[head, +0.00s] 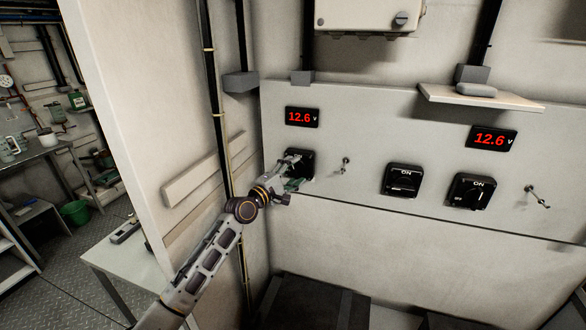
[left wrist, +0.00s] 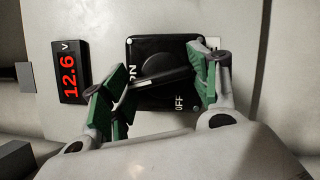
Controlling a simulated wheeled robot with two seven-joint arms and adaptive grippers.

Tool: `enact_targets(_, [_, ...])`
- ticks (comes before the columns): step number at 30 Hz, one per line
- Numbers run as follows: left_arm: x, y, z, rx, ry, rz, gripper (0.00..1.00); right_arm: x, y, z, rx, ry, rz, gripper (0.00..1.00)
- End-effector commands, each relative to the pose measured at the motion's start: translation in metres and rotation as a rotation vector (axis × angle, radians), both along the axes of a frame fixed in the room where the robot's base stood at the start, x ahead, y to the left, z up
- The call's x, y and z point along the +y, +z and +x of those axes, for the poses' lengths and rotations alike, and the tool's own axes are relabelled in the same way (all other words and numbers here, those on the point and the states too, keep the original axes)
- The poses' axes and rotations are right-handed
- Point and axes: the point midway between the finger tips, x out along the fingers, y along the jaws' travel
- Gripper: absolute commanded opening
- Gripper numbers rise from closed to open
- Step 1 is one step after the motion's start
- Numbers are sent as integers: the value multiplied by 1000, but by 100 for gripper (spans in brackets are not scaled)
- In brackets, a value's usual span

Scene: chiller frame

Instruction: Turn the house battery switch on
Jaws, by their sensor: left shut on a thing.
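The leftmost black rotary switch (head: 305,158) sits under a red 12.6 V display on the panel, and my left gripper (head: 293,172) is at it. In the left wrist view this switch (left wrist: 155,65) has a round hub and a bar handle (left wrist: 160,82), with OFF printed on its plate. The green-padded fingers of my left gripper (left wrist: 160,84) are at the two ends of the handle and shut on it. I cannot read which switch is the house battery one. My right gripper is out of view.
Two more black switches marked ON, a middle one (head: 402,180) and a right one (head: 472,191), share the panel. Small toggle levers (head: 345,165) (head: 537,197) stick out. A shelf (head: 480,98) juts out above. A partition wall (head: 140,110) stands left of my arm.

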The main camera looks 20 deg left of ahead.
Motion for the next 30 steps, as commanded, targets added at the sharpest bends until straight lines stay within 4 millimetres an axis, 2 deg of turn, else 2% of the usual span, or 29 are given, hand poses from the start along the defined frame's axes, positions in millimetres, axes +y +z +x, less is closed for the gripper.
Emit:
enact_targets(3, [-1, 3, 0, 1, -2, 75, 37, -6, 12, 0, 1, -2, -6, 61])
enact_targets(12, [-1, 2, 0, -5, -1, 221, 37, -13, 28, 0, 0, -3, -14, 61])
enact_targets(22, [-1, 0, 0, -7, -2, 283, 37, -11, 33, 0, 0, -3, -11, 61])
enact_targets(30, [-2, -1, 0, -6, -2, 286, 37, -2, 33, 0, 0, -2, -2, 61])
